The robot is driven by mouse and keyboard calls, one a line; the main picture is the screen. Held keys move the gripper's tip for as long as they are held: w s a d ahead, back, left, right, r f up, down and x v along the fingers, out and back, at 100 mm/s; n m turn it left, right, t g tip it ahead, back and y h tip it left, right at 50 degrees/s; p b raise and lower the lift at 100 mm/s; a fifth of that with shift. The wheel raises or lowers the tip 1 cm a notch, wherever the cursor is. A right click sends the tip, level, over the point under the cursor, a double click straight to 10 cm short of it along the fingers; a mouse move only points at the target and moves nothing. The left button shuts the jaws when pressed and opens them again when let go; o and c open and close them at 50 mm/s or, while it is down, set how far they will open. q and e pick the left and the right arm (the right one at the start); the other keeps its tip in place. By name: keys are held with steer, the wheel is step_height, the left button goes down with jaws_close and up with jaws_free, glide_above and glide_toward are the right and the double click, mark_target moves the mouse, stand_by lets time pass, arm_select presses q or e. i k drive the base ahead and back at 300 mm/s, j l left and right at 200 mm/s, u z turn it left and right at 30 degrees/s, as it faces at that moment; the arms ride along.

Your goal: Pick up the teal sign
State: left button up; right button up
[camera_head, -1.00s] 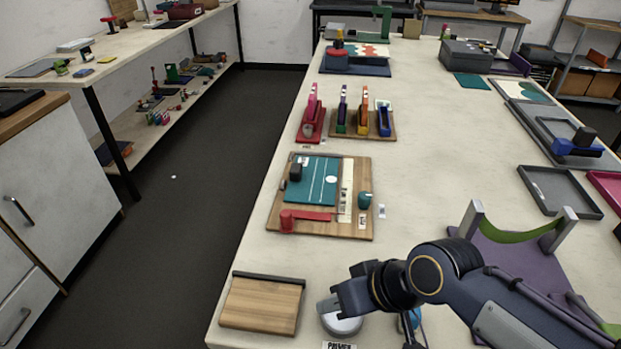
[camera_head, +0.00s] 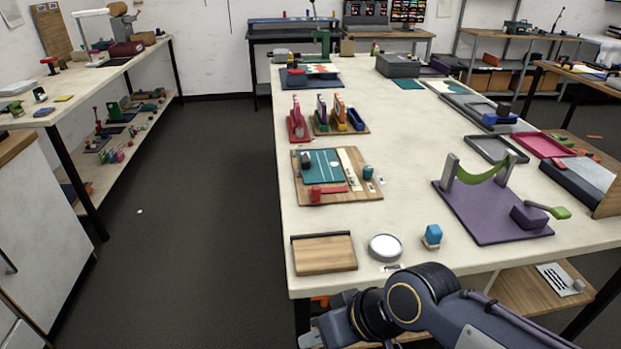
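A teal panel with white lines (camera_head: 321,167) lies on a wooden board (camera_head: 369,191) on the long table, with a dark block on its left part. A plain teal sheet (camera_head: 408,84) lies flat farther back. I cannot tell which of them is the sign. My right gripper (camera_head: 312,340) is at the bottom edge of the view, in front of the table's near edge and well apart from both. Its fingers are partly cut off, so their opening is unclear. My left gripper is out of view.
A red tool (camera_head: 327,192) and a teal knob (camera_head: 368,172) sit on the wooden board. Near the front edge are a wooden block (camera_head: 323,254), a white disc (camera_head: 385,247) and a blue item (camera_head: 432,235). A purple stand (camera_head: 478,222) is at right.

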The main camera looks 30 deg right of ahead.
mark_target(317, 166)
steer(key=i+j+z, duration=0.15)
steer(key=j, duration=0.15)
steer(key=i+j+z, duration=0.15)
steer(key=j, duration=0.2)
steer(key=i+j+z, duration=0.15)
steer(key=j, duration=0.2)
steer(key=i+j+z, duration=0.15)
steer(key=j, duration=0.2)
steer(key=i+j+z, duration=0.3)
steer(key=i, duration=0.15)
steer(key=i+j+z, duration=0.35)
steer(key=i+j, duration=0.05)
steer(key=i, duration=0.1)
